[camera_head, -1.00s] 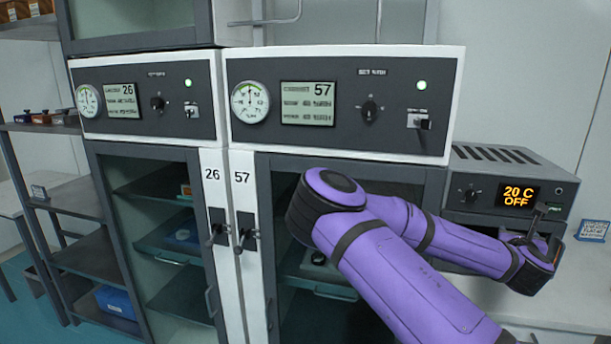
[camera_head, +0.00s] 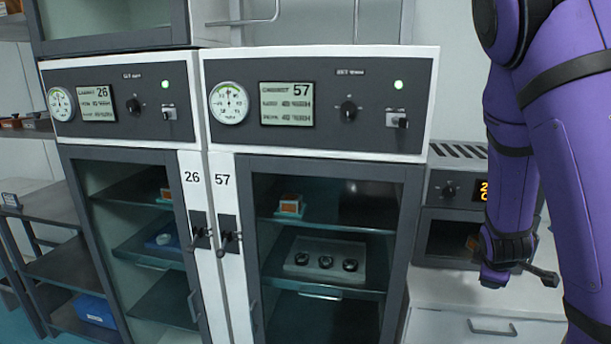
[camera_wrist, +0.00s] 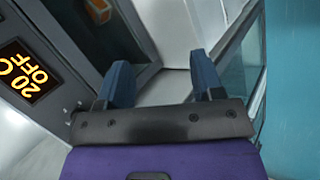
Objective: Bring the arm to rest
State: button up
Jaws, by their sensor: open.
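My purple arm is folded at the right side of the head view, its forearm hanging down. My gripper (camera_head: 528,272) is at its lower end, in front of the unit with the orange display and above the white drawer bench. In the wrist view my gripper (camera_wrist: 164,85) shows two blue fingers set wide apart, with nothing between them. The orange display (camera_wrist: 24,72) reads 20 C OFF at the left of that view.
Cabinet 57 (camera_head: 415,165) and cabinet 26 (camera_head: 70,155) stand side by side with their glass doors closed. Cabinet 57 holds a tray (camera_head: 300,270) with dark round parts and a small orange-and-white box (camera_head: 290,205). A white bench (camera_head: 440,290) lies below my gripper.

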jog(key=s+a+r+m+y, duration=0.3)
jog(key=s+a+r, duration=0.1)
jog(key=a+r, duration=0.25)
jog(key=s+a+r+m+y, duration=0.25)
jog(key=s+a+r, duration=0.2)
jog(key=r, duration=0.35)
jog(key=s+a+r+m, duration=0.2)
jog(key=s+a+r, duration=0.1)
jog(key=s+r, duration=0.2)
jog(key=s+a+r+m, duration=0.3)
jog(key=s+r, duration=0.2)
jog(key=s, duration=0.4)
jog(key=shift+s+a+r, duration=0.15)
jog(key=shift+a, duration=0.2)
jog(key=shift+h, duration=0.25)
